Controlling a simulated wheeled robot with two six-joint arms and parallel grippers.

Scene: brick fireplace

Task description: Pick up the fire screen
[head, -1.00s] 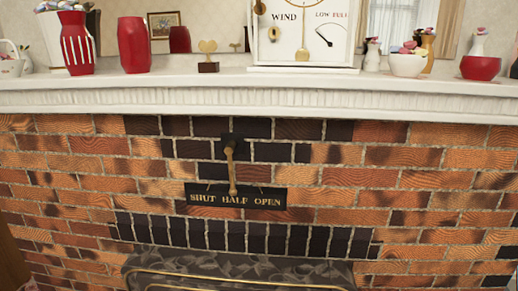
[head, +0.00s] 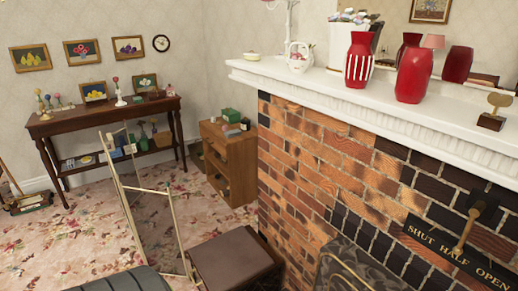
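A folding screen with thin pale metal frames and see-through panels stands on the carpet left of the fireplace; it looks like the fire screen (head: 179,235). Its panels stand at an angle to each other, and its lower part is partly hidden. A dark patterned panel with a gold rim (head: 362,262) sits at the fireplace opening, cut by the bottom edge; I cannot tell whether it is part of the fireplace. Neither of my grippers is in view.
A brown box-like seat (head: 232,262) stands between the screen and the brick fireplace (head: 320,170). A dark ribbed object (head: 125,281) is at the bottom edge. A side table (head: 110,118) and a wooden cabinet (head: 232,160) stand behind. Floral carpet (head: 60,240) is open at left.

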